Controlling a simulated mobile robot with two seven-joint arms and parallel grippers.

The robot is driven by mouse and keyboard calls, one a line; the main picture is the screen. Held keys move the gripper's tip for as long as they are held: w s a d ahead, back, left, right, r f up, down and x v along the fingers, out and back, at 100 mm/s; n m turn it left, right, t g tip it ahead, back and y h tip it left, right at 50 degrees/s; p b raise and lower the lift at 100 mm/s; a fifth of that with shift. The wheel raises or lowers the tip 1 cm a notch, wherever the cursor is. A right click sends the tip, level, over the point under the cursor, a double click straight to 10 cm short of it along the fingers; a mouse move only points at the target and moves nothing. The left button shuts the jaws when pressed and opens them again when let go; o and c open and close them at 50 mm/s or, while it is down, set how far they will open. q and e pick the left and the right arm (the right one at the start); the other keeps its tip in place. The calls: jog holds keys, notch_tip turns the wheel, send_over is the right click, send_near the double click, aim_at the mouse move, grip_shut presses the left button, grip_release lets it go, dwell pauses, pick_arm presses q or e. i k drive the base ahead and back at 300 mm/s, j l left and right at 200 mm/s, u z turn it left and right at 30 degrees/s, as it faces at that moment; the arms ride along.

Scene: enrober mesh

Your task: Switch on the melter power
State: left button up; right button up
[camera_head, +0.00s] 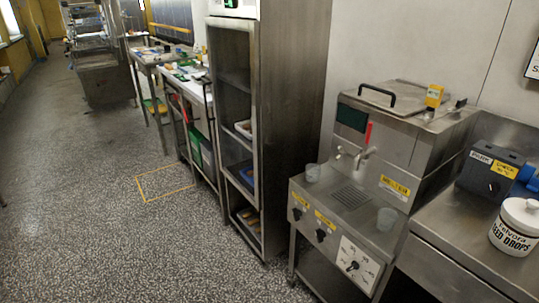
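The melter (405,140) is a stainless steel machine at the right, with a lid handle on top and a dark panel (351,117) beside a red strip (369,132). A tap (362,155) sits above a drip grate. On its lower front are two dark knobs, a left one (297,214) and a middle one (321,235), and a third knob (353,266) on a white dial plate. Yellow labels are near the knobs. I cannot tell which control is the power, or read its setting. Neither of my grippers is in view.
A tall steel cabinet (292,110) stands left.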

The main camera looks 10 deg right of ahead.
aim_at(298, 213)
jog(key=i+z, duration=0.1)
jog(key=z, duration=0.3)
jog(key=i+j+z, duration=0.1)
jog(key=z, duration=0.35)
jog(key=i+j+z, duration=0.15)
jog(key=j, duration=0.15)
jog(key=i+j+z, duration=0.2)
jog(key=j+z, duration=0.15)
jog(key=j, duration=0.2)
jog(key=i+j, duration=0.15)
jog(key=j, duration=0.3)
jog(key=i+j+z, duration=0.1)
jog(key=j, duration=0.3)
jog(key=i+j, duration=0.1)
jog(key=j, duration=0.35)
jog(key=i+j, duration=0.15)
jog(key=j, duration=0.3)
jog(key=z, duration=0.05)
